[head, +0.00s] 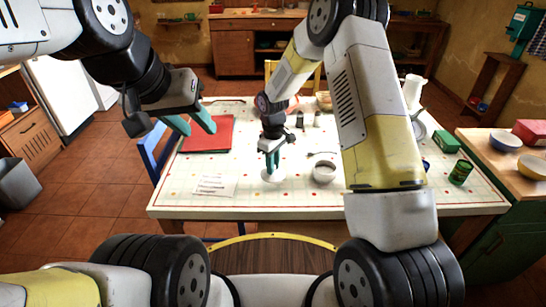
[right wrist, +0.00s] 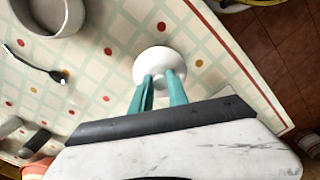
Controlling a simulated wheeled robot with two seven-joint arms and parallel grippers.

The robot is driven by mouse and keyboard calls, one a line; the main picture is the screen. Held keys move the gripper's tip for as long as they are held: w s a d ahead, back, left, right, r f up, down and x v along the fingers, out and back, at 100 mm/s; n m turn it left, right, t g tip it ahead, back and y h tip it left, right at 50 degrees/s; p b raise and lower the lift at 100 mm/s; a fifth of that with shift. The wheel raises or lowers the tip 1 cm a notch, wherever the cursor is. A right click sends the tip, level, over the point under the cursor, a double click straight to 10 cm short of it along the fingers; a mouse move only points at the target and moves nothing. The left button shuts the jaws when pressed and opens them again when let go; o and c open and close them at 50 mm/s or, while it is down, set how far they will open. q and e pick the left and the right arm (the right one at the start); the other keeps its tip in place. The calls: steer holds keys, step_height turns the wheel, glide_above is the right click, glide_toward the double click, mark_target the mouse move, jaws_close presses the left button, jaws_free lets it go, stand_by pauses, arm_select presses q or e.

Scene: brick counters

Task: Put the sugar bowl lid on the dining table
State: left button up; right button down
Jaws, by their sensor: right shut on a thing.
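The sugar bowl lid (head: 270,178), white and round, is at the tips of my right gripper (head: 272,158) over the front middle of the dining table (head: 290,200). The right wrist view also shows the lid (right wrist: 158,58) beyond the teal fingers (right wrist: 160,88), which are shut on it. It is low over the checked cloth; I cannot tell whether it touches. A white bowl (head: 323,172), open on top, stands just right of it and shows in the right wrist view (right wrist: 50,24). My left gripper (head: 192,128) is open and empty, left of the table's middle.
A spoon (right wrist: 42,68) lies near the bowl. A red folder (head: 208,135) and a white paper (head: 214,186) lie on the left. A green box (head: 446,141) and green can (head: 460,172) stand on the right. Bare cloth lies around the lid.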

steer(key=shift+f, duration=1.75)
steer(key=shift+f, duration=0.2)
steer(key=c, duration=1.3)
jaws_free()
